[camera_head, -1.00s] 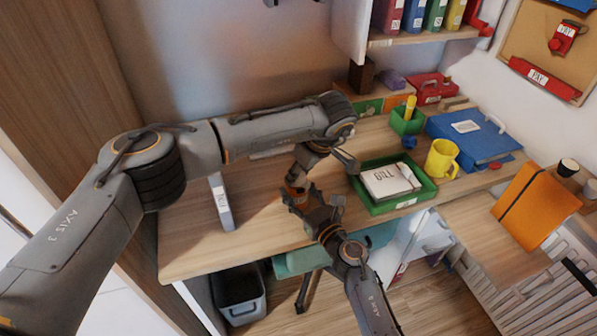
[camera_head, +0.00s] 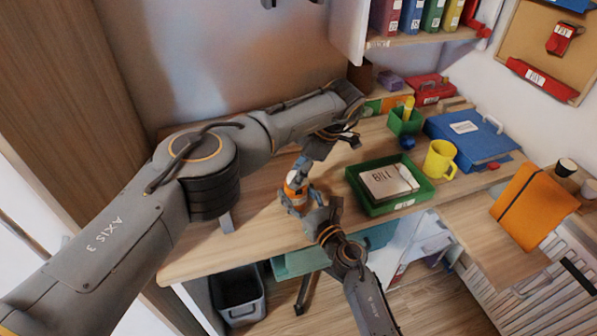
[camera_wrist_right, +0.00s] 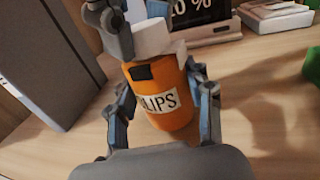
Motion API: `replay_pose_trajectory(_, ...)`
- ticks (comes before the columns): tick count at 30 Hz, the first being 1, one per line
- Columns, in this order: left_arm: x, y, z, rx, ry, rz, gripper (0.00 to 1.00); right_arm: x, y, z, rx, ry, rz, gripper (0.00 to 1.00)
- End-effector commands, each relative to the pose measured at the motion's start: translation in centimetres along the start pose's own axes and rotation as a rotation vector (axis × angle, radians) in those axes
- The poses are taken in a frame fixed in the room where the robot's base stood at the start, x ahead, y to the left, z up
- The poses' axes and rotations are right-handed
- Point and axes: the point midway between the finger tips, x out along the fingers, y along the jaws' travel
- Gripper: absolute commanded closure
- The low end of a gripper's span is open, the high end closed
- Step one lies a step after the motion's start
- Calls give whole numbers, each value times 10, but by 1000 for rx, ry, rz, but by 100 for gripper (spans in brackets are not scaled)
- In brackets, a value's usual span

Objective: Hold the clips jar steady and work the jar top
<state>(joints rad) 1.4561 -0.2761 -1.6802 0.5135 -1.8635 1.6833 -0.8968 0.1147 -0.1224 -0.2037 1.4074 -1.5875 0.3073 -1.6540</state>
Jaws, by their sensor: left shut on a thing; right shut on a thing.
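The orange clips jar (camera_wrist_right: 160,95) stands upright on the desk, its label partly reading "LIPS" in the right wrist view. In the head view the jar (camera_head: 294,190) is small and partly covered by my grippers. Its white jar top (camera_wrist_right: 152,40) shows at the upper end; whether it is loose cannot be told. My right gripper (camera_wrist_right: 165,112) is shut around the jar's body, one finger on each side; it also shows in the head view (camera_head: 302,202). My left gripper (camera_head: 300,165) comes from above and is shut on the jar top, covering part of it.
In the right wrist view a dark sign (camera_wrist_right: 200,12) stands behind the jar.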

Motion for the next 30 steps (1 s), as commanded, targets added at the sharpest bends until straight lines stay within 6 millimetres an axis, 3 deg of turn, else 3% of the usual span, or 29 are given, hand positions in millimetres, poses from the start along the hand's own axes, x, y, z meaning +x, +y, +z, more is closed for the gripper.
replay_pose_trajectory(14, 0, 1, 0, -11, 0, -1, 94, 0, 1, 0, 1, 0, 2, 84)
replay_pose_trajectory(15, 0, 1, 0, -11, 0, -1, 55, 0, 1, 0, 1, 0, 2, 84)
replay_pose_trajectory(17, 0, 1, 0, -11, 0, -1, 42, 0, 1, 0, 1, 0, 2, 84)
replay_pose_trajectory(26, 0, 0, 0, -10, 0, -2, 39, 0, 1, 0, 1, 0, 1, 84)
replay_pose_trajectory(30, -10, 1, 0, -10, 0, 0, 39, 0, 0, 0, 1, 0, 1, 84)
